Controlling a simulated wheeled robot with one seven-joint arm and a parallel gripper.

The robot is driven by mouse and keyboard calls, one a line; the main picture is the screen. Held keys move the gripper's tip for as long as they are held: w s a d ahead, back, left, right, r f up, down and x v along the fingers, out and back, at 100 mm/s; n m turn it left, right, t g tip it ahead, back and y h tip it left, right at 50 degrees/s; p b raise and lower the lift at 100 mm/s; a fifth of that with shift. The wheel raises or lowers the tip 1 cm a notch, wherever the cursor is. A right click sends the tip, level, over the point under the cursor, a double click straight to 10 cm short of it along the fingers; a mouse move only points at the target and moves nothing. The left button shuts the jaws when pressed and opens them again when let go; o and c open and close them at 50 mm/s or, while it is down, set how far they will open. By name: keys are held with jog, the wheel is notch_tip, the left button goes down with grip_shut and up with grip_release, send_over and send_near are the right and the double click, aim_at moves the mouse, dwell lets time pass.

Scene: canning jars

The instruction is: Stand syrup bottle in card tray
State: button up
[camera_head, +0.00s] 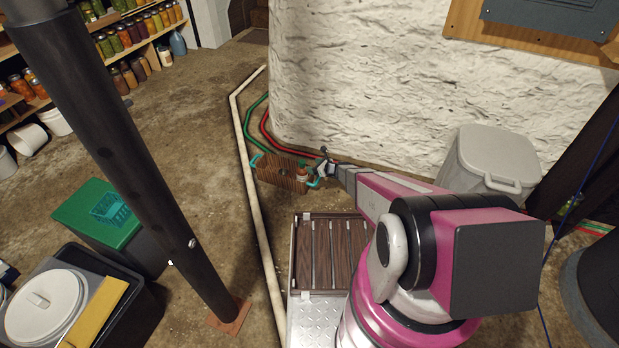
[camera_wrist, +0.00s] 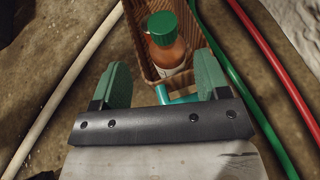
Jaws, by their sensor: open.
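The syrup bottle (camera_wrist: 165,45) is amber with a green cap and a pale label. In the wrist view it stands upright inside the brown ribbed card tray (camera_wrist: 136,20), at the tray's near end. The tray (camera_head: 270,178) has teal handles and sits on the floor by the white wall in the head view. The bottle (camera_head: 302,174) shows small at its right end. My gripper (camera_wrist: 162,78) is open, its green pads apart and empty, just short of the bottle. My gripper (camera_head: 322,167) is at the tray's right end. The bottle's base is hidden.
A white pipe (camera_head: 253,180) runs along the floor left of the tray. Green (camera_head: 252,113) and red (camera_head: 268,130) hoses pass behind it. A grey lidded bin (camera_head: 490,165) stands at right.

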aim_at(303, 162)
jog(key=x, duration=0.5)
jog(key=shift+w+d+f, duration=0.1)
jog(key=shift+w+d, duration=0.05)
jog(key=shift+d, duration=0.05)
jog(key=shift+r+x, duration=0.2)
jog(key=shift+x, duration=1.3)
jog(key=shift+r+x, duration=0.15)
jog(key=shift+x, duration=1.3)
jog(key=shift+w+a, duration=0.1)
jog(key=shift+c, duration=0.4)
grip_shut()
jog(key=shift+r, duration=0.2)
